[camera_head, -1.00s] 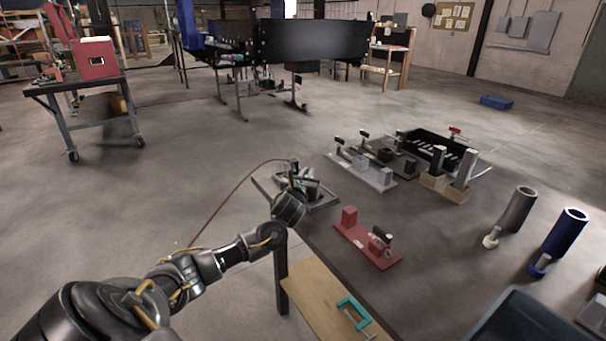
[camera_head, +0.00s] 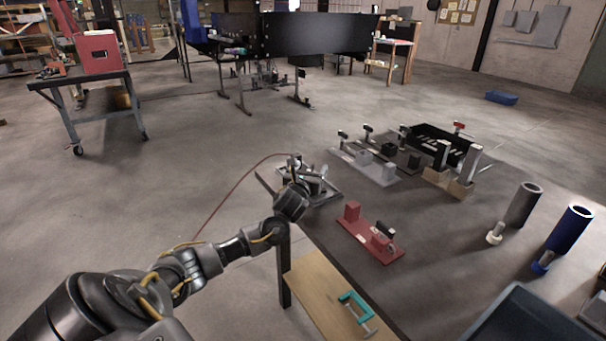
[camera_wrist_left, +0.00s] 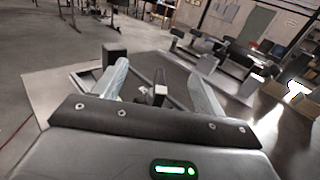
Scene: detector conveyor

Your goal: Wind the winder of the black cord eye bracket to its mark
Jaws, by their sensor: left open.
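A dark-plated bracket (camera_head: 327,198) sits at the table's left back corner, partly hidden by my left gripper (camera_head: 312,178). In the left wrist view its dark plate (camera_wrist_left: 143,70) carries a black block (camera_wrist_left: 115,56). A small black upright piece (camera_wrist_left: 160,88), probably the winder, stands between the two pale fingers of my left gripper (camera_wrist_left: 158,72). The fingers are apart, with a gap on each side of it. I cannot make out the mark. Another black-plated bracket (camera_head: 409,160) stands farther right. My right gripper is out of view.
A white-plated bracket (camera_head: 376,174) and a red bracket (camera_head: 368,237) stand on the dark table (camera_head: 440,235). A black crate (camera_head: 435,137), a grey cylinder (camera_head: 522,205) and a blue cylinder (camera_head: 569,230) are to the right. A thin reddish cord (camera_head: 235,188) hangs from the left corner.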

